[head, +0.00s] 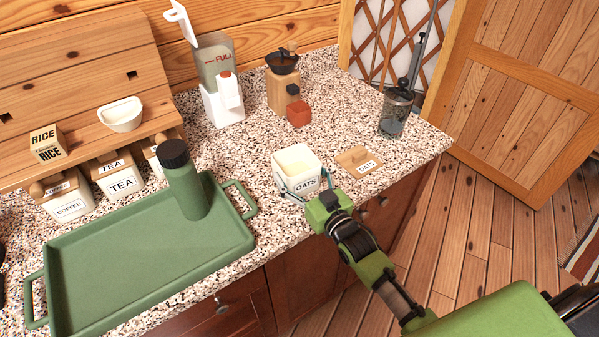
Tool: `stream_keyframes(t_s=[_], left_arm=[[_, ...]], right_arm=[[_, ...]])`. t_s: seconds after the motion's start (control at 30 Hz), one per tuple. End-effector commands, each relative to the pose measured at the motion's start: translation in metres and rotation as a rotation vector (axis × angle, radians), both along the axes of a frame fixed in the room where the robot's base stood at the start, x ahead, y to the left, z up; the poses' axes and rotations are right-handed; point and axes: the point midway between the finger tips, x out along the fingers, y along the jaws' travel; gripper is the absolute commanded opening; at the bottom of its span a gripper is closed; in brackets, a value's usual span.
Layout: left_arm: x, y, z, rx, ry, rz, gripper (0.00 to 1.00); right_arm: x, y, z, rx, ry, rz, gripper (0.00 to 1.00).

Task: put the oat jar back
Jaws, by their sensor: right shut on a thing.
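The oat jar (298,162) is a white, square jar labelled OATS. It is uncovered and stands upright at the front of the speckled counter, with pale contents showing inside. Its wooden lid (358,160), also labelled OATS, lies on the counter just right of it. My right gripper (303,188) is shut on the oat jar near its front, its fingers around the lower part. The fingertips are partly hidden by the jar and the wrist. I cannot tell whether the jar is lifted. My left gripper is not in view.
A green tray (100,297) with a dark-capped green flask (184,180) fills the front left. Jars labelled TEA (117,178) and COFFEE (66,204) stand behind it under a wooden shelf (155,101). A water container (219,80), grinder (284,83) and French press (396,110) stand farther back.

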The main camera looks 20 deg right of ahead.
Motion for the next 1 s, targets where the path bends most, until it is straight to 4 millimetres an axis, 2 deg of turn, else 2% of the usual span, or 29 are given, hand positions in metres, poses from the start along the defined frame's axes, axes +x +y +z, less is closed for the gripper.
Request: stream_keyframes(t_s=[0.07,0.1,0.17,0.47,0.63,0.77,0.93,1.0], left_arm=[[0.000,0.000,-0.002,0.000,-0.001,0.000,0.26],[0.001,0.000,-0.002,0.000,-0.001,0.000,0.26],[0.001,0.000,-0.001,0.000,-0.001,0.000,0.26],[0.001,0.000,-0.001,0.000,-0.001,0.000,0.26],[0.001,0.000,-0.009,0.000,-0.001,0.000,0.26],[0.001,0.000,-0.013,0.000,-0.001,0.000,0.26],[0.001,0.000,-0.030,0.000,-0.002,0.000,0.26],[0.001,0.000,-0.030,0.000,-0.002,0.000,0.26]], right_arm=[[0.000,0.000,0.000,0.001,-0.006,0.000,0.34],[0.000,0.000,-0.003,0.000,0.001,0.000,0.78],[0.000,0.000,-0.002,0.000,0.001,0.000,0.89],[0.000,0.000,-0.002,0.000,0.001,0.000,0.89],[0.000,0.000,-0.007,0.000,0.000,0.000,0.89],[-0.019,-0.003,-0.008,0.000,0.003,0.000,0.89],[-0.052,-0.012,-0.012,-0.002,0.003,0.001,0.89],[-0.067,-0.015,-0.010,-0.001,0.003,0.000,0.89]])
